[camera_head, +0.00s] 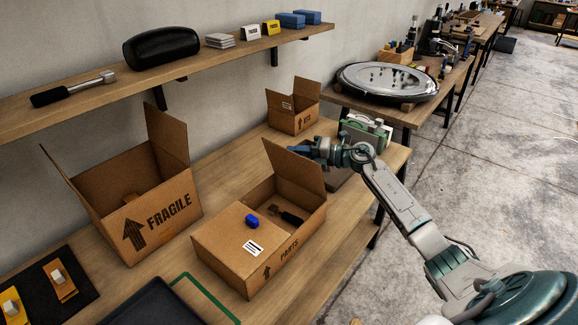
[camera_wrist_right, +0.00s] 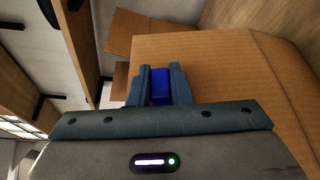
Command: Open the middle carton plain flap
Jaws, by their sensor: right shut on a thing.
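The middle carton (camera_head: 288,262), marked PARTS, stands on the wooden bench. Its flap with a white label (camera_head: 230,245) and a blue tab (camera_head: 252,220) lies flat over the front-left part of the opening. Its plain flap (camera_head: 292,168) stands up at the far side. A dark-handled tool (camera_head: 288,214) shows inside the open half. My right gripper (camera_head: 300,150) is at the upright plain flap. In the right wrist view, my right gripper (camera_wrist_right: 160,80) is shut on a blue tab (camera_wrist_right: 160,93), with brown cardboard (camera_wrist_right: 225,65) beyond it. My left gripper is not in view.
The FRAGILE carton (camera_head: 155,215) stands open on the left. A smaller open carton (camera_head: 290,115) stands behind. A green-and-white case (camera_head: 368,128) is beside my right gripper. A shelf (camera_head: 200,62) hangs above the bench. Open floor lies to the right.

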